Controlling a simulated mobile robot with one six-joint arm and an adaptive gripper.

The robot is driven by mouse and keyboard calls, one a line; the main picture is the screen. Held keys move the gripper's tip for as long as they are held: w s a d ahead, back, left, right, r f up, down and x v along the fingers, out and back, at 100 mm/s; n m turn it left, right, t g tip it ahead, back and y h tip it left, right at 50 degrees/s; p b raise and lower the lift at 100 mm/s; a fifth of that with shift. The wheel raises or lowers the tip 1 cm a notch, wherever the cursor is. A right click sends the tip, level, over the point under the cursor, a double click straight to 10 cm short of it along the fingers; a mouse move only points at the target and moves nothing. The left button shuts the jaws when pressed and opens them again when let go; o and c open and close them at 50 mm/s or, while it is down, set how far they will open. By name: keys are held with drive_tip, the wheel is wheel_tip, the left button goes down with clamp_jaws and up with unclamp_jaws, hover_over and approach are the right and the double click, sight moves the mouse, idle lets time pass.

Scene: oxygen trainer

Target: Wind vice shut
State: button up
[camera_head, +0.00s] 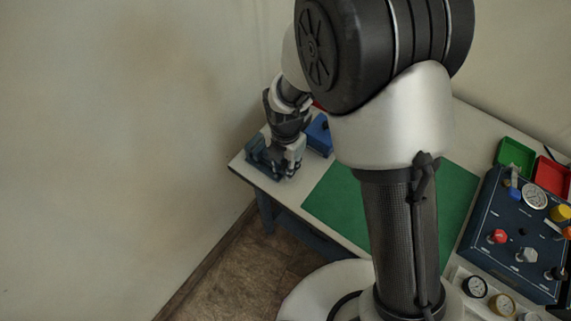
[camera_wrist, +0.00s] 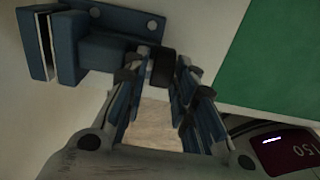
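The blue vice (camera_wrist: 68,48) stands at the upper left of the wrist view. In the head view the vice (camera_head: 258,152) is on the table's far left corner. My gripper (camera_wrist: 165,68) points at the vice's right end, with one finger on each side of a black handle part (camera_wrist: 162,72). I cannot tell whether the fingers press on it. In the head view my gripper (camera_head: 290,158) is beside the vice and partly hides it.
A green mat (camera_head: 335,205) lies right of the vice. A blue box (camera_head: 320,134) stands behind my gripper. A dark blue panel (camera_head: 510,235) with gauges and knobs is at the right, with green (camera_head: 515,155) and red (camera_head: 551,176) trays behind it. A wall (camera_head: 120,140) is close on the left.

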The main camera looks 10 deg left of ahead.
clamp_jaws()
drive_tip(key=shift+r, duration=0.1)
idle(0.4)
drive_tip(key=shift+w+g+p, duration=0.2)
drive_tip(key=shift+g+p, duration=0.2)
drive_tip(key=shift+g, duration=0.2)
drive_tip(key=shift+w+d+g+y, duration=0.1)
drive_tip(key=shift+w+g+y, duration=0.05)
drive_tip(key=shift+g+y, duration=0.4)
drive_tip(key=shift+w+d+g+y+b, duration=0.15)
drive_tip(key=shift+g+y+b, duration=0.7)
drive_tip(key=shift+g, duration=0.8)
